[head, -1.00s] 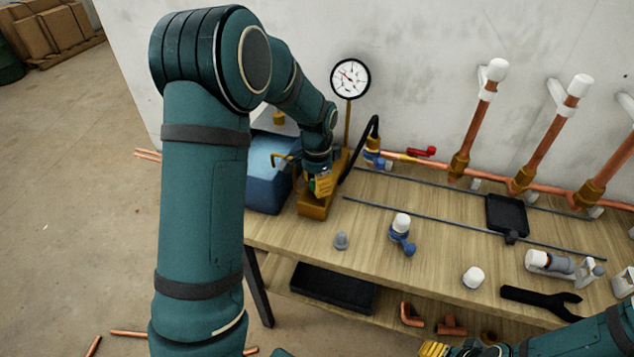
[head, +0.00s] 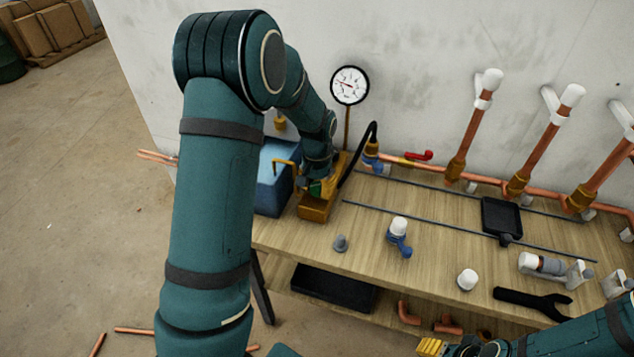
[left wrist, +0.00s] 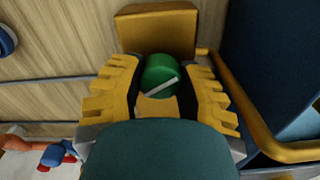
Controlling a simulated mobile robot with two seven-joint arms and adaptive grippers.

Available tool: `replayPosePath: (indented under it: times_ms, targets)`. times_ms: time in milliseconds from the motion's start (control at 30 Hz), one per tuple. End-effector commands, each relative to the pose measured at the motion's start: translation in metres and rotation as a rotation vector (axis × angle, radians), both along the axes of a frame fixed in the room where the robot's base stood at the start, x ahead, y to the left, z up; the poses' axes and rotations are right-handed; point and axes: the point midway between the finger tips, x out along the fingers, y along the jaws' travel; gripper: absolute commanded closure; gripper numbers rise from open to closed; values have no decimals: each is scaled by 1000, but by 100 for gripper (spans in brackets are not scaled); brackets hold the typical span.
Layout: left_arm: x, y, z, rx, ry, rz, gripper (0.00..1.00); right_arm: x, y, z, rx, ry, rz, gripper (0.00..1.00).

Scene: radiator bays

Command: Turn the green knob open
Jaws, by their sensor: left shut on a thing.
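The green knob (left wrist: 160,76) with a white line across its face sits between the two yellow fingers of my left gripper (left wrist: 162,90) in the left wrist view. The white line lies aslant. The fingers press on both sides of the knob. In the head view my left gripper (head: 318,184) is at the yellow pump (head: 318,210) on the bench's left end, and the arm hides most of the knob. My right gripper (head: 430,347) shows only its yellow fingers at the bottom edge, away from the pump; its opening is unclear.
A blue tank (head: 272,190) stands left of the pump. A round gauge (head: 350,86) rises behind it, and a black hose (head: 358,150) runs to the copper pipe. A blue valve (head: 399,240), a white cap (head: 467,279) and a black wrench (head: 532,301) lie on the bench.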

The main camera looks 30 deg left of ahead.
Motion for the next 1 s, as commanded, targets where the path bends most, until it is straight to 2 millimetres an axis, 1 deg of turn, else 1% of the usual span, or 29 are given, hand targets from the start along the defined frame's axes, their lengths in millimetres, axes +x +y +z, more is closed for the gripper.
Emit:
replayPosePath:
  times_ms: [33,133,600,800,1000]
  targets:
    - [0,0,2,0,2,42,100,-1,0,5,0,2,1,44]
    - [0,-1,2,0,2,138,100,-2,0,10,1,4,0,44]
    - [-1,0,2,1,3,584,100,7,-1,35,-3,-15,-13,44]
    - [-1,0,1,2,2,755,100,10,-2,44,-5,-22,-19,44]
    - [-1,0,1,0,3,889,100,13,-2,52,-7,-29,-24,44]
